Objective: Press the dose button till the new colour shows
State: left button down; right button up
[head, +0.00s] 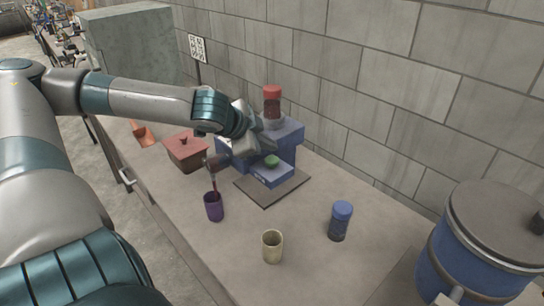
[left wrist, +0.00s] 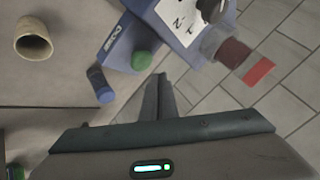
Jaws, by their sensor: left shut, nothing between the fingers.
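The blue dispenser (head: 287,132) stands on a dark mat (head: 283,190) by the wall. A jar with a red lid and dark red contents (head: 272,104) sits on top. Its green dose button (head: 272,160) is on the low front block; the button also shows in the left wrist view (left wrist: 141,60), near a label reading DOSE. My left gripper (head: 266,147) is shut and empty, above and just behind the button in the head view. In the left wrist view its closed fingers (left wrist: 158,97) appear beside the button, with a visible gap. My right gripper is not in view.
A purple cup (head: 214,208) with a thin dark rod in it, a cream cup (head: 272,247) and a blue-lidded jar (head: 340,221) stand in front. A red-brown lidded box (head: 186,152) is left. A large blue pot (head: 478,250) is right.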

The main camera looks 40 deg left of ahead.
aim_at(269, 161)
pick_arm(q)
jog(key=shift+r+p, duration=1.35)
jog(key=shift+r, duration=0.5)
